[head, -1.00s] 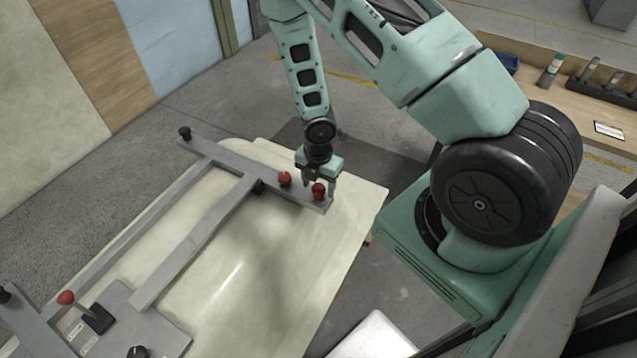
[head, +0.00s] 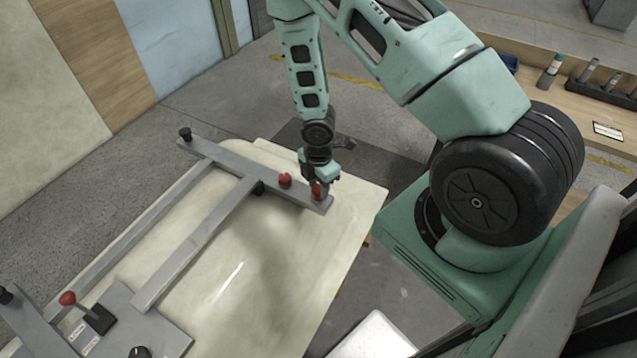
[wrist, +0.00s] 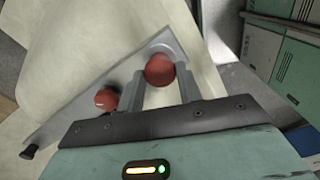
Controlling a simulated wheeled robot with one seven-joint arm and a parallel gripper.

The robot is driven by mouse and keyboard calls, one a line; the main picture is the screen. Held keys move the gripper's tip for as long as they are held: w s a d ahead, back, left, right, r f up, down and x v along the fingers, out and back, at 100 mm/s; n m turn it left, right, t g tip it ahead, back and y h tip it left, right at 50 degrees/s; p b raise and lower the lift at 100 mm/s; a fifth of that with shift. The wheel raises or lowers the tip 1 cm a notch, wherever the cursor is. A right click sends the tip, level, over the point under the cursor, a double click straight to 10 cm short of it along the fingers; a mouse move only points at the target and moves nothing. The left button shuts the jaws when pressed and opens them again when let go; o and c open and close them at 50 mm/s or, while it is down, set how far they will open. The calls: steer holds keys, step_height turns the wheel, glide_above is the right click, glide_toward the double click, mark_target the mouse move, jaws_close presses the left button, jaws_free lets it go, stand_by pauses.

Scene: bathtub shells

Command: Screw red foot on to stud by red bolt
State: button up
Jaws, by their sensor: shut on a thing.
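A red foot (head: 317,190), round and red, sits at the right end of a grey frame bar (head: 240,168). My gripper (head: 319,188) points down over it and is shut on it. In the wrist view the red foot (wrist: 160,69) is between my two fingers (wrist: 162,82). A second round red piece, seemingly the red bolt (head: 285,180), stands on the same bar just left of my gripper; it also shows in the wrist view (wrist: 106,99). The stud under the foot is hidden, so I cannot tell how the thread sits.
The bar lies across an upturned cream tub shell (head: 290,260). A black foot (head: 185,133) stands at the bar's far end. A red-tipped piece (head: 67,298) rises from a grey plate at lower left. A wooden bench with tools (head: 570,100) stands at the back right.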

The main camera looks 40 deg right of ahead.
steer(key=m, duration=0.8)
steer(key=shift+m, duration=0.4)
steer(key=o, duration=1.1)
steer(key=shift+c, duration=0.7)
